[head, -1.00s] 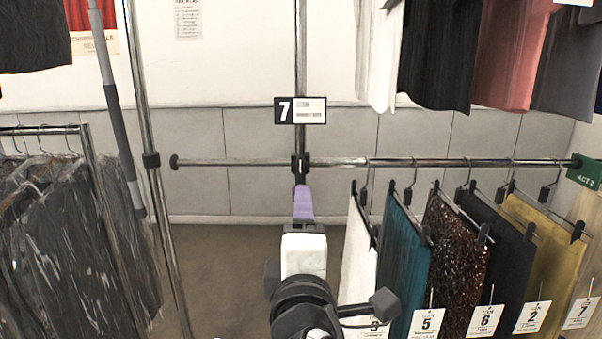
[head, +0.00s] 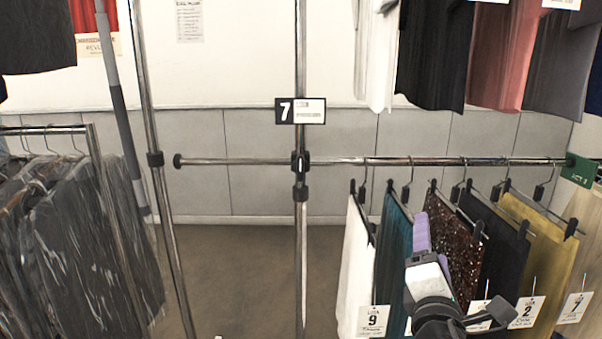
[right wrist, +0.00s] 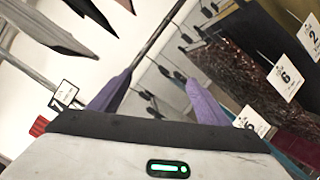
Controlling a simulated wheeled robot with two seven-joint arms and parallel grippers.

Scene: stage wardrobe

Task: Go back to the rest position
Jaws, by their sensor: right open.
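My right gripper (head: 421,232) has purple fingers and stands in front of the lower rail, before the teal garment (head: 394,240) and the brown sequined garment (head: 452,240). In the right wrist view its two purple fingers (right wrist: 158,97) are spread apart with nothing between them. In the head view the fingers overlap and look like one. My left gripper is not in view.
The lower rail (head: 240,162) holds clipped garments on its right half, including a white one (head: 356,265) tagged 9. Its left half is bare. A sign 7 (head: 300,111) hangs on the upright. Bagged garments (head: 80,240) hang at left. More garments hang above right.

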